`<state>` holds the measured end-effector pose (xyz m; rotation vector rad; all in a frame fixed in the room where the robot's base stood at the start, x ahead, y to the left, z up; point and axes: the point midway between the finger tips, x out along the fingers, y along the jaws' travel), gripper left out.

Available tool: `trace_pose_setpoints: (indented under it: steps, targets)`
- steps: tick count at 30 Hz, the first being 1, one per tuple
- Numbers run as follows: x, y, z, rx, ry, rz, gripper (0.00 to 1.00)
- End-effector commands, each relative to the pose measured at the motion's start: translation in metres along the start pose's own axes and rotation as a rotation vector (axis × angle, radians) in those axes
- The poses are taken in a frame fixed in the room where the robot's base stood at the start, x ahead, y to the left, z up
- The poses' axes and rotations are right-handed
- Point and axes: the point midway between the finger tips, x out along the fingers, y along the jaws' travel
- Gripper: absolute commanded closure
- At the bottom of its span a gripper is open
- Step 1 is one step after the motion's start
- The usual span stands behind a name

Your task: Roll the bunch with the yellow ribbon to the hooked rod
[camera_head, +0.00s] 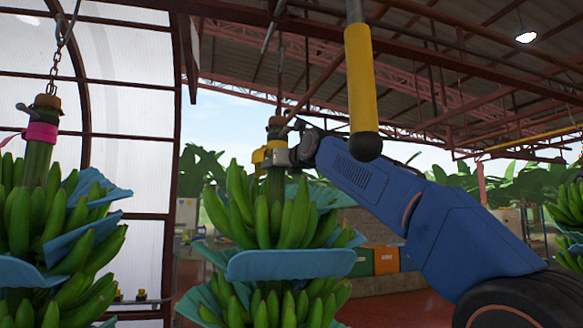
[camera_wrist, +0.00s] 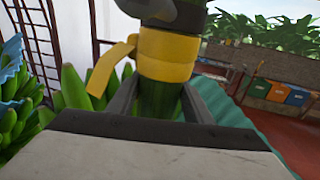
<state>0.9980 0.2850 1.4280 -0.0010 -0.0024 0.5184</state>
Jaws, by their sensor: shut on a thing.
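The bunch with the yellow ribbon (camera_head: 265,215) hangs in the middle of the head view, green bananas with blue pads between the layers. Its yellow ribbon (camera_head: 257,158) is wrapped around the stem near the top; the ribbon also shows in the wrist view (camera_wrist: 168,55), with a loose tail to the left. My gripper (camera_head: 284,156) is shut on the stem (camera_wrist: 155,103), just below the ribbon, with one finger on each side. A grey rod with a yellow sleeve (camera_head: 361,85) and a black ball end hangs in front of my arm; I see no hook on it.
Another bunch (camera_head: 45,215) with a pink ribbon (camera_head: 41,132) hangs from a chain at the left. Part of a further bunch (camera_head: 568,212) shows at the right edge. Coloured bins (camera_head: 386,260) stand behind, beyond a red floor.

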Motion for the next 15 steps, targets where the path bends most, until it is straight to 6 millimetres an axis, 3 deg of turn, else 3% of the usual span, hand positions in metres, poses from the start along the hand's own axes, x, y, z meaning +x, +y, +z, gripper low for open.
trace_pose_setpoints:
  steps: [6,15]
  targets:
    - [0.005,0.013,0.000,-0.006,0.000,0.002,0.95]
    - [0.006,0.016,-0.001,-0.004,0.000,0.003,0.95]
